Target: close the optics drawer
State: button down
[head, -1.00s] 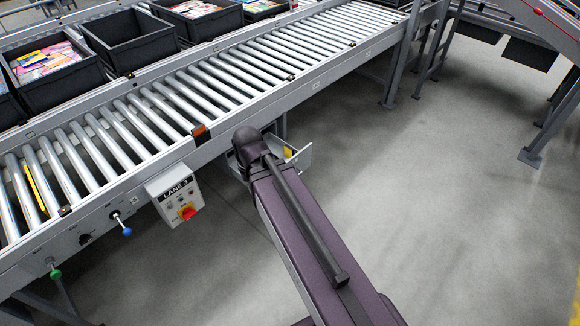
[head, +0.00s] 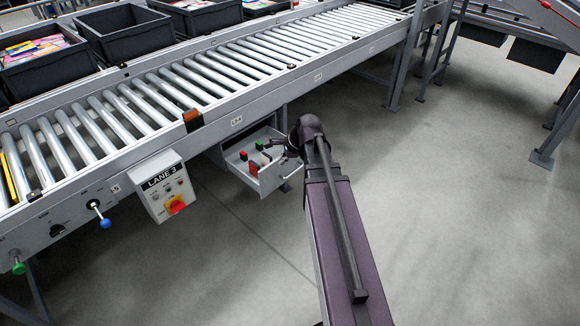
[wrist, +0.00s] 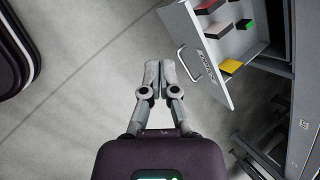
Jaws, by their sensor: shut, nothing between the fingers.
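The optics drawer (head: 262,180) is a grey drawer under the roller conveyor, pulled open. It holds several small red, black and green items in the head view. In the wrist view the drawer's front (wrist: 197,52) carries a label and a bar handle (wrist: 186,62), with red, green and yellow blocks behind it. My gripper (wrist: 151,66) is shut and empty. In the wrist picture its fingertips appear just left of the handle; I cannot tell whether they touch it.
The roller conveyor (head: 190,108) runs above the drawer, with dark totes (head: 125,35) behind it. A LANE 3 control box (head: 162,187) with a red knob hangs left of the drawer. The concrete floor (head: 440,180) to the right is clear.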

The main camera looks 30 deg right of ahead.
jog(key=w+d+f+m+t+b, duration=0.1)
jog(key=w+d+f+m+b, duration=0.1)
jog(key=d+m, duration=0.4)
jog(key=w+d+f+m+t+b, duration=0.2)
jog(key=d+f+m+b, duration=0.2)
jog(key=d+m+b, duration=0.2)
jog(key=shift+d+f+t, duration=0.3)
jog(key=shift+d+f, duration=0.1)
jog(key=shift+d, duration=0.65)
jog(key=shift+b, duration=0.3)
jog(key=w+r+b+x, duration=0.2)
jog(key=b+x, duration=0.5)
jog(key=x, duration=0.5)
jog(key=shift+w+a+f, duration=0.2)
jog(key=shift+a+f, duration=0.1)
jog(key=shift+f, duration=0.05)
